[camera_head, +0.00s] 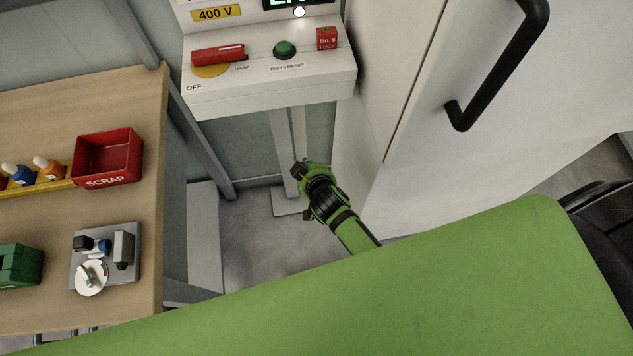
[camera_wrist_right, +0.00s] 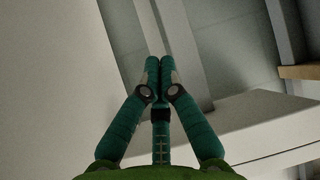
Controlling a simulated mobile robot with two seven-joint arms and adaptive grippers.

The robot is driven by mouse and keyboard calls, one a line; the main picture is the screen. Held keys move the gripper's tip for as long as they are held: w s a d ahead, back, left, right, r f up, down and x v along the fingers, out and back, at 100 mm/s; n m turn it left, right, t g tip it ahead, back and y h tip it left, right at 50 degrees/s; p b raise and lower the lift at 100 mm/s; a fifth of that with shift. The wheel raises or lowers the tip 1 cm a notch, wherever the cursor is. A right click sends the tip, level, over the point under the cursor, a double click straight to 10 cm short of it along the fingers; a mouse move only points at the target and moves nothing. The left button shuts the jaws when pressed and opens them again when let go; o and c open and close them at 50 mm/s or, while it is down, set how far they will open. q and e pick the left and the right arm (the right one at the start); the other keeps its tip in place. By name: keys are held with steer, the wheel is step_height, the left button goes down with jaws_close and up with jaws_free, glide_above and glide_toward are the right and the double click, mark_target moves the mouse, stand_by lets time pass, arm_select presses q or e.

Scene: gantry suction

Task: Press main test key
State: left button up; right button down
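The green round test key (camera_head: 285,49) stands on the sloped top of a white control box (camera_head: 270,92), above a label that seems to read TEST / RESET. My right gripper (camera_head: 299,168) is below and in front of the box, apart from it. In the right wrist view its two fingers (camera_wrist_right: 160,62) meet at the tips with nothing between them. The test key is not seen in the right wrist view. My left gripper is in neither view.
A red switch handle (camera_head: 217,54) at OFF and a red lock block (camera_head: 327,38) flank the key. A white cabinet with a black handle (camera_head: 498,67) stands right. A wooden bench (camera_head: 150,200) with a red scrap bin (camera_head: 107,157) stands left.

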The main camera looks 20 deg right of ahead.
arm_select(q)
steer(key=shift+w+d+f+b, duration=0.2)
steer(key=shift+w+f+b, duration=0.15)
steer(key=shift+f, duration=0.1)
arm_select(e)
steer(key=s+d+f+g, duration=0.1)
steer(key=s+f, duration=0.2)
steer(key=f, duration=0.3)
steer(key=shift+s+d, duration=0.15)
steer(key=s+d+f+g+b, duration=0.1)
steer(key=s+d+f+g, duration=0.3)
steer(key=s+f, duration=1.05)
arm_select(q)
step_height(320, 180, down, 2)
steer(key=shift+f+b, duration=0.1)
steer(key=shift+b, duration=0.45)
arm_select(e)
steer(key=s+d+f+g, duration=0.2)
steer(key=s+d+f, duration=0.1)
steer(key=s, duration=0.7)
steer(key=s+d+f+g, duration=0.2)
steer(key=s+d+f, duration=0.2)
steer(key=s, duration=0.6)
steer(key=shift+f, duration=0.35)
